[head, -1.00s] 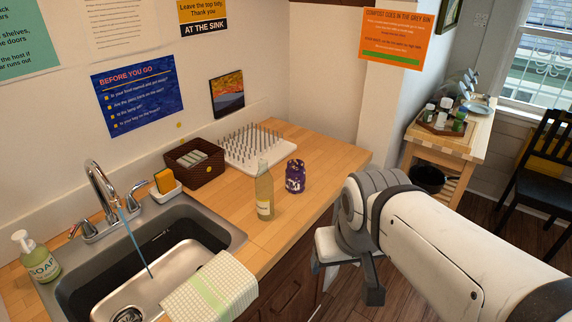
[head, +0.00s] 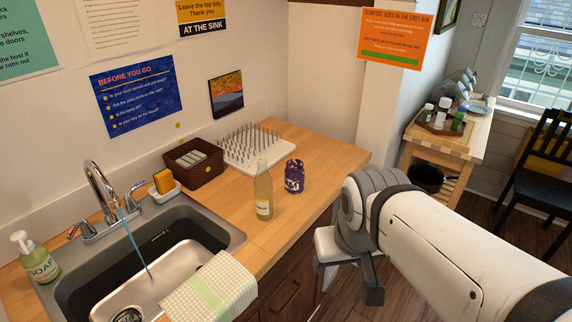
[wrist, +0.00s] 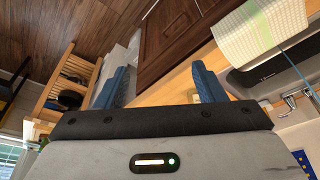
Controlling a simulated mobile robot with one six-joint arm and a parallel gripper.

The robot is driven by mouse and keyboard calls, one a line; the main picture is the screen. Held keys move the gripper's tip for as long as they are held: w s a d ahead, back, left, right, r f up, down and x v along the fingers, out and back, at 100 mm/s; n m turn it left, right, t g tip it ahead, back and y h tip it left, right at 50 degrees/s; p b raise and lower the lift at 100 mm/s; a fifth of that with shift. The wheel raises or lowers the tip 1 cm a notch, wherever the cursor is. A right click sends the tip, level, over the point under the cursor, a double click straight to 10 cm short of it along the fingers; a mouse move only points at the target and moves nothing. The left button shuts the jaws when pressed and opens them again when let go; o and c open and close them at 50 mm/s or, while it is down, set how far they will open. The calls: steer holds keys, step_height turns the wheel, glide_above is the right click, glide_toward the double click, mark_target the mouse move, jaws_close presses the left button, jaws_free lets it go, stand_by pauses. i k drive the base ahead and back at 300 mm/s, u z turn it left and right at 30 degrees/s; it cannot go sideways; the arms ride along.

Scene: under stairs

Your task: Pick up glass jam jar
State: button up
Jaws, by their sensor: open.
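The jam jar (head: 294,176) is a small purple jar with a pale label, standing upright on the wooden counter (head: 322,158) near its front edge. A tall bottle (head: 264,192) of pale yellow liquid stands just to its left. My gripper (head: 346,280) hangs off the counter's front edge, to the right of and lower in the picture than the jar. In the wrist view its two blue fingers (wrist: 160,84) are spread wide with nothing between them. I cannot make out the jar in the wrist view.
A white spiked drying rack (head: 262,150) and a brown basket (head: 196,162) stand behind the bottle. The sink (head: 150,265), with its tap running, is at the left. A checked cloth (head: 212,290) drapes over its edge. Counter right of the jar is clear.

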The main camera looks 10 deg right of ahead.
mark_target(294, 170)
steer(key=z, duration=2.4)
steer(key=i, duration=1.8)
steer(key=u, duration=3.5)
steer(key=i, duration=0.85)
steer(key=z, duration=0.2)
